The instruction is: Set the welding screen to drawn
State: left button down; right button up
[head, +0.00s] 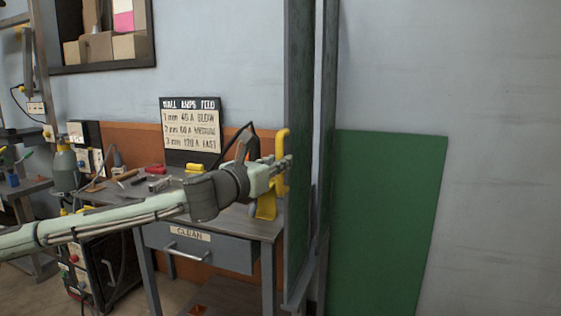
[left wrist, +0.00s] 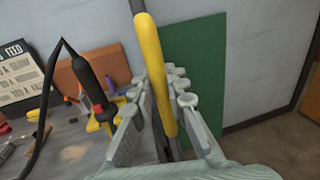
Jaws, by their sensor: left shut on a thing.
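The welding screen (head: 302,130) stands nearly edge-on in the head view, dark green in a grey frame, to the right of the workbench. A yellow handle (head: 283,142) is on its left side. My left gripper (head: 281,168) reaches in from the left and is shut on this handle. In the left wrist view the yellow handle (left wrist: 151,62) runs down between the two fingers of my left gripper (left wrist: 163,110). My right gripper is in neither view.
A workbench (head: 240,222) with a drawer marked CLEAN stands left of the screen, with several tools on top. A sign board (head: 191,125) stands at its back. A green panel (head: 385,220) is against the grey wall at right, with clear wall beside it.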

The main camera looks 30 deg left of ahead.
pick_arm(q)
jog(key=shift+s+d+f, duration=0.1)
jog(key=shift+d+f, duration=0.1)
jog(key=shift+f, duration=0.05)
jog(key=c, duration=1.5)
grip_release()
jog(key=shift+s+a+r, duration=0.1)
jog(key=shift+s+r, duration=0.05)
jog(key=shift+r, duration=0.05)
jog(key=shift+s+d, duration=0.2)
jog(key=shift+s, duration=5.8)
